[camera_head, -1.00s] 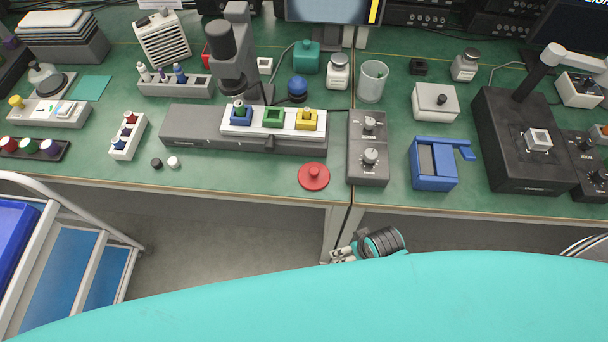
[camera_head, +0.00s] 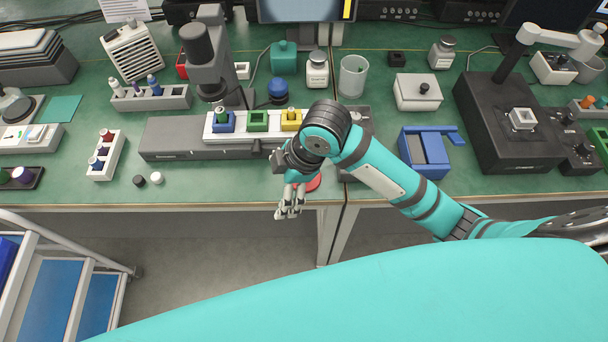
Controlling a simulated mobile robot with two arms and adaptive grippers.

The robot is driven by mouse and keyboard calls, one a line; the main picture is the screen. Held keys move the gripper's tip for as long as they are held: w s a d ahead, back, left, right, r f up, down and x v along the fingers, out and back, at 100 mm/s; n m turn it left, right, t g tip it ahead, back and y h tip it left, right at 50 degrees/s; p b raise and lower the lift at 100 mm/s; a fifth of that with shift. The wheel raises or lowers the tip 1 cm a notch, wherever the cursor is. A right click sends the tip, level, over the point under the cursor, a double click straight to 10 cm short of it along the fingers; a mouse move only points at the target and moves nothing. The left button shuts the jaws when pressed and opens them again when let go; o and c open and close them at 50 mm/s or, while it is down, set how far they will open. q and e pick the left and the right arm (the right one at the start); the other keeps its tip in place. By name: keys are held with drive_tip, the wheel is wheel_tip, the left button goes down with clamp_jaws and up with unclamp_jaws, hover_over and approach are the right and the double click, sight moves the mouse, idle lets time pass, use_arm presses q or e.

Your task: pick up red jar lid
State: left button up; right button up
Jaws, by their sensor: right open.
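The red jar lid (camera_head: 314,184) lies flat on the front edge of the green bench, just left of the seam between the benches. My right arm and wrist now cover most of it, and only part of its red rim shows. My right gripper (camera_head: 290,208) is open and empty. Its fingers point down at the bench's front edge, left of and nearer than the lid. I cannot tell its exact height or whether it touches anything. My left gripper is not in the picture.
Behind the lid is a grey stage (camera_head: 180,139) with blue, green and yellow blocks. A grey knob box, partly hidden by my arm, stands right of the lid.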

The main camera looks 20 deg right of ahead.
drive_tip(key=w+d+r+n+g+h, duration=0.2)
drive_tip(key=w+d+r+n+h, duration=0.2)
drive_tip(key=w+d+r+n, duration=0.4)
drive_tip(key=shift+n, duration=0.3)
drive_tip(key=f, duration=0.5)
drive_tip(key=s+f+p, duration=0.1)
drive_tip(key=f, duration=0.5)
drive_tip(key=s+a+f, duration=0.1)
drive_tip(key=f, duration=0.4)
drive_tip(key=shift+f, duration=0.35)
drive_tip(key=c, duration=1.1)
